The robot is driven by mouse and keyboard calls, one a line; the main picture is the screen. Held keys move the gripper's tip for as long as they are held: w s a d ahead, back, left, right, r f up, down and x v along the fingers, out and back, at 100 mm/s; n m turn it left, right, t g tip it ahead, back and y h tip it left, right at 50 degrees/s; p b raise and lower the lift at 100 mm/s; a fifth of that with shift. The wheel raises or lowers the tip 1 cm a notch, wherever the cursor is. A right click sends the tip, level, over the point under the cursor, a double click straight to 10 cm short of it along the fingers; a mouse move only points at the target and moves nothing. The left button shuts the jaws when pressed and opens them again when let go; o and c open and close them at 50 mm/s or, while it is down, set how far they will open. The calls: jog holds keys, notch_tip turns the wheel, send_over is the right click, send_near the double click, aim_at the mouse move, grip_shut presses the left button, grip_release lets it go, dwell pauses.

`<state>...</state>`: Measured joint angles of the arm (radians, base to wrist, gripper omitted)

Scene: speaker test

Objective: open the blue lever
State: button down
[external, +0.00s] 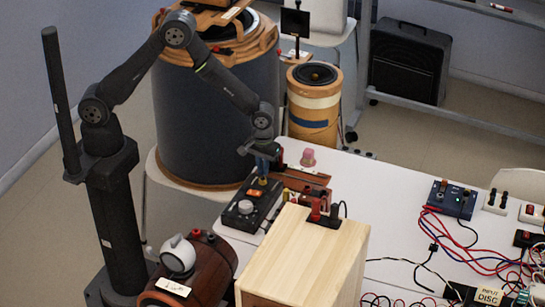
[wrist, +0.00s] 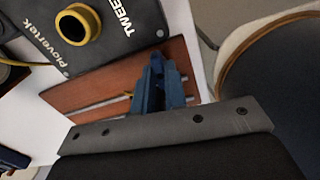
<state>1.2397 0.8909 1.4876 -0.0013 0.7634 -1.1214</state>
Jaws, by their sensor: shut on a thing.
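My gripper (external: 262,170) is low over the near end of a reddish-brown board on the white table. In the wrist view my gripper (wrist: 160,72) is shut on a narrow blue part, which I take as the blue lever (wrist: 157,62). Its fingers also look blue, so the border between fingers and lever is hard to see. The reddish-brown board (wrist: 115,80) lies beneath, with a thin yellowish piece on it. The lever's pivot and lower end are hidden.
A black box with a yellow-ringed knob (wrist: 78,27) lies close beside the board. A pale wooden box (external: 300,250) and a brown barrel (external: 205,265) stand in front. A large grey drum (external: 205,120) stands behind. Wires and small devices (external: 452,200) lie at right.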

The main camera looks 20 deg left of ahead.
jog(key=shift+n, duration=0.8)
jog(key=c, duration=1.5)
grip_release()
jog(key=shift+o, duration=0.2)
notch_tip(320, 180, up, 17)
jog(key=shift+r, duration=0.2)
